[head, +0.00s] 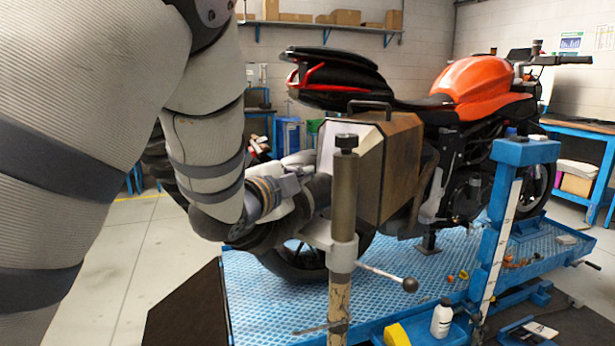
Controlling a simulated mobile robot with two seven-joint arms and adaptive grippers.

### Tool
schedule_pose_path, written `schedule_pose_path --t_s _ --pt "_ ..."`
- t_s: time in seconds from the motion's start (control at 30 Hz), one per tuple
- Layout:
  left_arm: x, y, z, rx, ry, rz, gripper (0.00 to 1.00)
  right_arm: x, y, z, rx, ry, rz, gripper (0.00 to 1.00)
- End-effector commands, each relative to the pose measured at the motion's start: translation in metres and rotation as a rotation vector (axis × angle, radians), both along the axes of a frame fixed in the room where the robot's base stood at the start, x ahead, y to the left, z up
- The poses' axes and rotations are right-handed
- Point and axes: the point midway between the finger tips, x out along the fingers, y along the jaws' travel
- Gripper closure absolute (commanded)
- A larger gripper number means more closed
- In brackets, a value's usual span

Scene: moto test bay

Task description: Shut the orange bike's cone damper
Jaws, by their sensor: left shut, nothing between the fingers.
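The orange bike (475,82) stands on a blue lift platform, its tail toward me and its front wheel at the right. A brownish box with a pale front face (392,165) sits by its rear side. I cannot make out which part is the cone damper. My left arm comes in from the left, and my left gripper (308,190) is low beside the rear wheel, just left of and partly behind an upright post. The gripper is shut and empty; its fingertips are largely hidden, so contact cannot be told. My right gripper is not in view.
The upright post (343,210) with a ball-ended lever (409,285) stands in front of the box. A blue stand (500,220) rises at the right. A white bottle (441,318) and a yellow object (397,334) are at the front. The floor at left is clear.

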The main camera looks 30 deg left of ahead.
Motion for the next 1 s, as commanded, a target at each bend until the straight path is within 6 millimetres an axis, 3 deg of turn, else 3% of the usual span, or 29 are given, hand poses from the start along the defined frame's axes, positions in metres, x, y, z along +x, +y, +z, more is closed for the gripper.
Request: schedule_pose_path --t_s 0.27,0.33,0.5,1.0 --pt "0.06 0.005 -0.007 -0.002 0.0 0.0 1.0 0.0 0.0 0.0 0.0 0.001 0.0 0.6" --pt "0.059 0.02 -0.013 -0.005 0.002 0.005 1.0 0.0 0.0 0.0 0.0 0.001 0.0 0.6" --pt "0.061 0.037 -0.02 -0.003 -0.001 0.001 1.0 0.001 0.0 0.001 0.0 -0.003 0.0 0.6" --pt "0.063 0.042 -0.023 -0.001 0.001 -0.005 1.0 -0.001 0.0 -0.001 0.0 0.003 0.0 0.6"
